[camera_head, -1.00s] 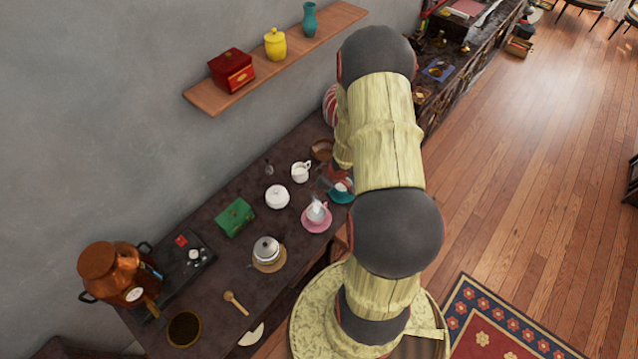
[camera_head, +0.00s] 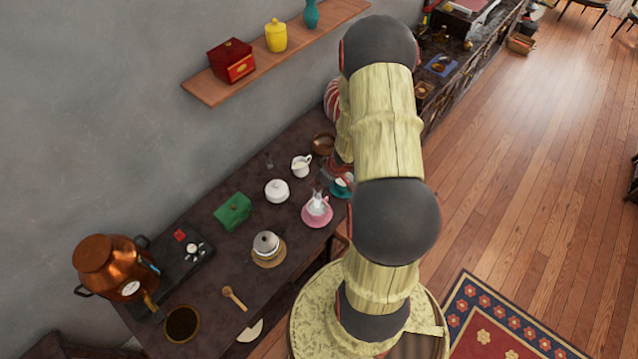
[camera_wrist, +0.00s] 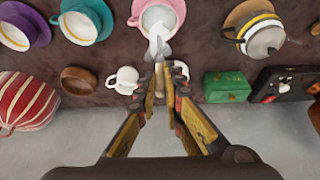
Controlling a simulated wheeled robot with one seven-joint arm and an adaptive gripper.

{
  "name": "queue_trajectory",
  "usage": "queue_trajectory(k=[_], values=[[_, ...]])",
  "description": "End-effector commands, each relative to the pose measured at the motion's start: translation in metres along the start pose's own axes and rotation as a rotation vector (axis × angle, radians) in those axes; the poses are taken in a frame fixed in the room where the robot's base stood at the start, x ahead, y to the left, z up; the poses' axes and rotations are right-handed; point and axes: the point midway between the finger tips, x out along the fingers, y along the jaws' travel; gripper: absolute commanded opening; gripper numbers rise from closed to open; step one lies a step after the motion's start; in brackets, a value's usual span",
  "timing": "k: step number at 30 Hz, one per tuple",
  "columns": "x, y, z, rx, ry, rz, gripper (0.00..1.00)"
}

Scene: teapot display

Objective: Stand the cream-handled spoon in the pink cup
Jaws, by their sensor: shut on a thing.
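My gripper (camera_wrist: 159,72) is shut on the spoon (camera_wrist: 157,42) in the wrist view. The spoon's pale, shiny end reaches forward from the fingertips over the pink cup (camera_wrist: 173,13). Its handle is mostly hidden between the fingers, so I cannot see its cream colour. The pink cup sits on a pink saucer (camera_wrist: 138,9) at the top centre. In the head view, a pale shape that appears to be the spoon's end shows at the cup (camera_head: 316,209). I cannot tell whether it is inside or above the rim.
A teal cup (camera_wrist: 84,20) stands left of the pink one, and a silver teapot (camera_wrist: 263,40) stands right. A white creamer (camera_wrist: 123,78) and green box (camera_wrist: 227,86) are nearer the wall. A wooden spoon (camera_head: 234,297) lies on the table near a dark round dish (camera_head: 182,324).

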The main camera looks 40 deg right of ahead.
Motion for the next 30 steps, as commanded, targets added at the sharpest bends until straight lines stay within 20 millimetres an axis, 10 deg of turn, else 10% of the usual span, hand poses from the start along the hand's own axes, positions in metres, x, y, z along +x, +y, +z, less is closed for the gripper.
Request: queue_trajectory(k=[30], values=[[0.064,-0.001,0.027,0.0,-0.001,-0.001,0.0]])
